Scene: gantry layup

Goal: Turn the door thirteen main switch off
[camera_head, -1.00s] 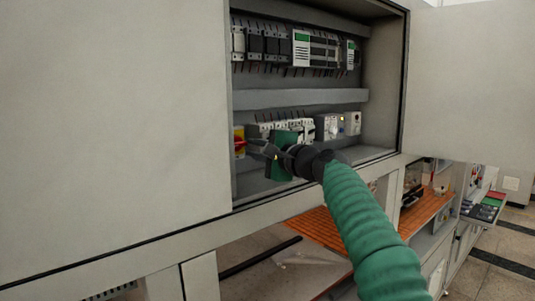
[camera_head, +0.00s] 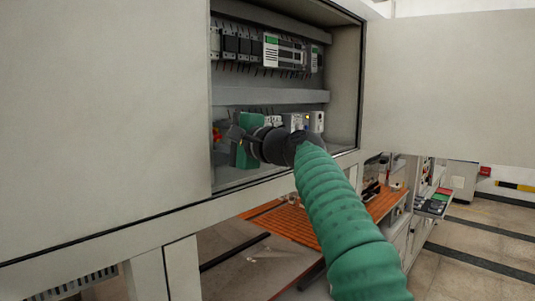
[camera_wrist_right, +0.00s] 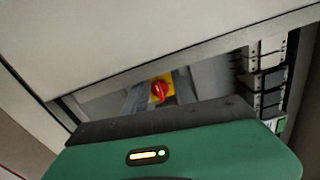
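The main switch is a red rotary knob on a yellow plate. In the head view the red knob (camera_head: 216,134) shows at the lower left of the open cabinet, partly covered by my right gripper. In the right wrist view the knob (camera_wrist_right: 160,90) shows whole on its yellow plate, just beyond the dark edge of my gripper's body. My right gripper (camera_head: 224,132), with a green body, reaches into the cabinet with its dark fingers close to the knob. I cannot tell whether they touch it or how far they are apart. My left gripper is not in view.
The cabinet frame (camera_head: 285,177) surrounds the opening. A closed panel (camera_head: 100,100) stands at left, and an open door (camera_head: 450,90) at right. Rows of breakers and modules (camera_head: 285,50) fill the inside. An orange slatted surface (camera_head: 290,224) lies below.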

